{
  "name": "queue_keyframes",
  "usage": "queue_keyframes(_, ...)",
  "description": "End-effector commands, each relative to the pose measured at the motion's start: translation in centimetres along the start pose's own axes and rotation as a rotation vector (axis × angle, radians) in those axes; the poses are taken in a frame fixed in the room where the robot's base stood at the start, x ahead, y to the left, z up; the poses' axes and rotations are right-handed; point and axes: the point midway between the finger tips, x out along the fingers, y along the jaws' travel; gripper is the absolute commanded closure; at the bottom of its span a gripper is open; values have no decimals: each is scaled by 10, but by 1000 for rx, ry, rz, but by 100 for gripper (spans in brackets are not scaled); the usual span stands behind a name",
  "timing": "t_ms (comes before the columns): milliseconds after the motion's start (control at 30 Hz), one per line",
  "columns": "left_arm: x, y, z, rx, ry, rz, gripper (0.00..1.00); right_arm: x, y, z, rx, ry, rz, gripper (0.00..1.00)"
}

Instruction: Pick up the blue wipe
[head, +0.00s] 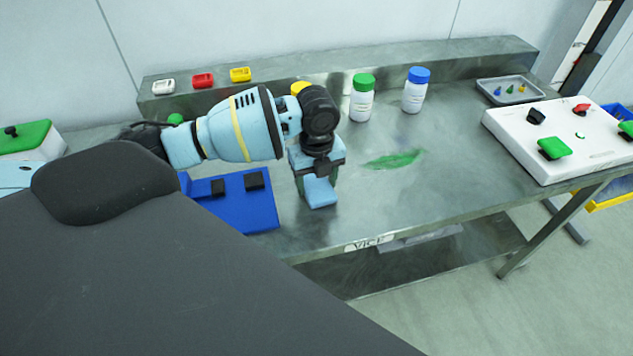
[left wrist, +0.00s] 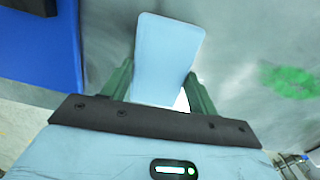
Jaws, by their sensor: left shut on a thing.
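The blue wipe (head: 320,193) is a flat light-blue piece at the table's front, right of the blue mat. It also shows in the left wrist view (left wrist: 168,52), between the green fingers. My left gripper (head: 317,174) points down and is shut on the wipe; in the left wrist view its fingers (left wrist: 160,85) stand on either side of it. Whether the wipe touches the tabletop is hard to tell. My right gripper is not in view.
A green smear (head: 396,160) lies on the metal table right of the gripper. White bottles with a green lid (head: 362,103) and a blue lid (head: 415,95) stand behind it. The blue mat (head: 250,210) with black blocks is left; a white control box (head: 565,145) is right.

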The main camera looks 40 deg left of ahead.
Motion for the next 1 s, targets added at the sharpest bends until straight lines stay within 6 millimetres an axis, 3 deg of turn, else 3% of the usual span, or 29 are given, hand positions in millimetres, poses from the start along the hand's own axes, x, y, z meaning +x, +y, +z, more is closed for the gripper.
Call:
queue_keyframes(300, -36, -1, 1, 0, -1, -4, 62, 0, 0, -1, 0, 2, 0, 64)
queue_keyframes(700, -42, 17, -98, 7, 0, -4, 62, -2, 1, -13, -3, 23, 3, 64)
queue_keyframes(1000, -46, 27, -146, 2, 1, -1, 62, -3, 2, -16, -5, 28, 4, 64)
